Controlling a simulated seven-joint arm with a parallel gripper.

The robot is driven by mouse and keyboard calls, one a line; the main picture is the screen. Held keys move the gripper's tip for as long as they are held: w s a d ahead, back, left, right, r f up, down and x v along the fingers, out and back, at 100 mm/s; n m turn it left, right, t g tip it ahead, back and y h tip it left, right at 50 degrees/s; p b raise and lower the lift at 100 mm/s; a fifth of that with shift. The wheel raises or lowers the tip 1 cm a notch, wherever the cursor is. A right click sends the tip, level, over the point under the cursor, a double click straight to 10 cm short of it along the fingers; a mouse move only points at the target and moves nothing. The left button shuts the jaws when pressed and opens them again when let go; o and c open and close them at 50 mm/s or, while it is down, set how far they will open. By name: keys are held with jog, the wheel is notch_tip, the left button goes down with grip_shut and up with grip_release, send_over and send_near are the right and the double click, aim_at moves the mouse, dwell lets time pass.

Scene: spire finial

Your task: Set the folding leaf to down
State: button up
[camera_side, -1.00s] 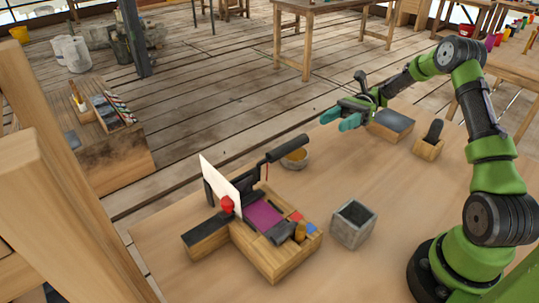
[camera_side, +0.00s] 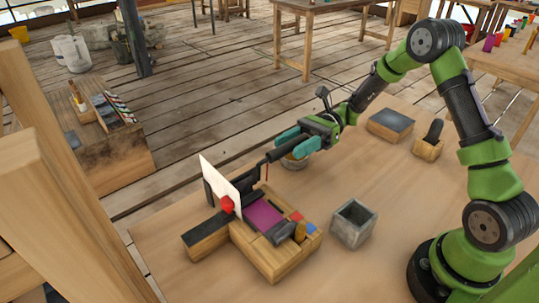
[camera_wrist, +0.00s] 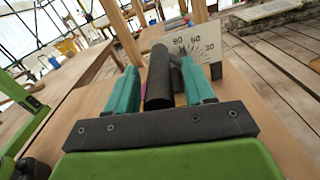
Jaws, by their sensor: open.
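The folding leaf's device is a wooden block (camera_side: 275,262) on the table, with a white dial plate (camera_side: 220,182) standing at its back left. A thick black handle (camera_side: 283,152) sticks out to the right from beside the plate, raised above the table. It also shows in the wrist view (camera_wrist: 159,80), running forward between my teal fingers. My gripper (camera_side: 297,143) is open, with one finger on each side of the handle's end. Whether either finger touches the handle cannot be told. The dial shows the marks 90, 60 and 30 in the wrist view (camera_wrist: 208,50).
A round bowl (camera_side: 293,163) sits below my gripper. A grey open box (camera_side: 353,223) stands right of the device. A dark-topped block (camera_side: 390,125) and a small wooden holder (camera_side: 429,141) are at the back right. The table between them is clear.

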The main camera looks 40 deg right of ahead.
grip_shut()
jog(key=shift+w, duration=0.1)
dwell(0.4)
jog(key=w+f+m, duration=0.2)
jog(key=w+m, duration=0.2)
jog(key=m, duration=0.1)
jog(key=w+f+m, duration=0.2)
jog(key=w+m, duration=0.2)
jog(key=m, duration=0.2)
jog(key=w+f+m, duration=0.2)
jog(key=w+m, duration=0.3)
jog(key=m, duration=0.1)
jog(key=shift+f, duration=0.35)
jog(key=shift+w+f, duration=0.1)
jog(key=shift+f, duration=0.5)
